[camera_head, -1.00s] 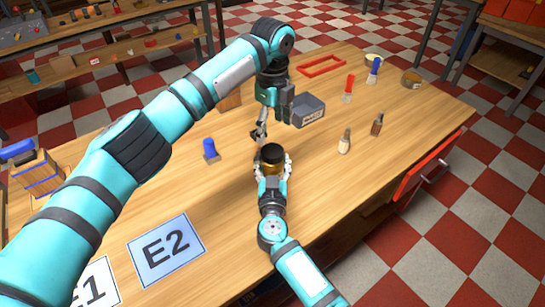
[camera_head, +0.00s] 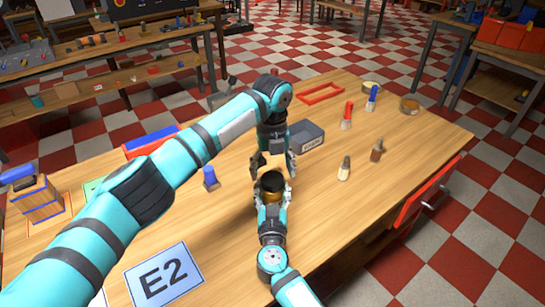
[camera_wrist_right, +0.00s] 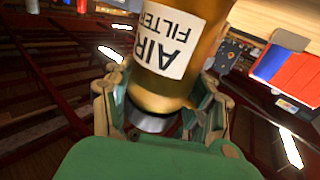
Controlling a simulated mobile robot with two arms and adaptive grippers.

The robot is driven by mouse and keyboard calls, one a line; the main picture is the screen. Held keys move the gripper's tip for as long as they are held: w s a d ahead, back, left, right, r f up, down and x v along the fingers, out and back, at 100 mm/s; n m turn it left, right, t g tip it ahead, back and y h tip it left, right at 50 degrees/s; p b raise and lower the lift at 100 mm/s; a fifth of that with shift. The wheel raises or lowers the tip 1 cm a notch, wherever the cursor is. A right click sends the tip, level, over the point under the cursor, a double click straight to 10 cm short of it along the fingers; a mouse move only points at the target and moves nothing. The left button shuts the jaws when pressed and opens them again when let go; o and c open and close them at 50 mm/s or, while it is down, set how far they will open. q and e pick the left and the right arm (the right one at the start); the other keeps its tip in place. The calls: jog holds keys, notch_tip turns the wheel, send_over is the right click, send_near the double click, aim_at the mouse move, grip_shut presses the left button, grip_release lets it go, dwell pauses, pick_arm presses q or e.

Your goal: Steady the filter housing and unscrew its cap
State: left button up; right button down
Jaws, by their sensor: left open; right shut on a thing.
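The filter housing (camera_head: 272,196) is an amber cylinder with a dark cap (camera_head: 270,180) at its top end, near the middle of the bench. The right wrist view shows the housing (camera_wrist_right: 180,50) with its "AIR FILTER" label upside down. My right gripper (camera_head: 273,203) is shut around the housing, its fingers on both sides. My left gripper (camera_head: 273,168) is open just above and behind the cap, fingers spread and pointing down. I cannot tell whether the fingers touch the cap.
A grey bin (camera_head: 305,135) stands close behind my left gripper. A blue-topped block (camera_head: 210,179) is to the left. Two brushes (camera_head: 344,170) (camera_head: 377,150) stand to the right. A red frame (camera_head: 320,93) lies behind. The bench right of the housing is mostly clear.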

aim_at(272, 196)
pick_arm(q)
jog(key=shift+f, duration=1.25)
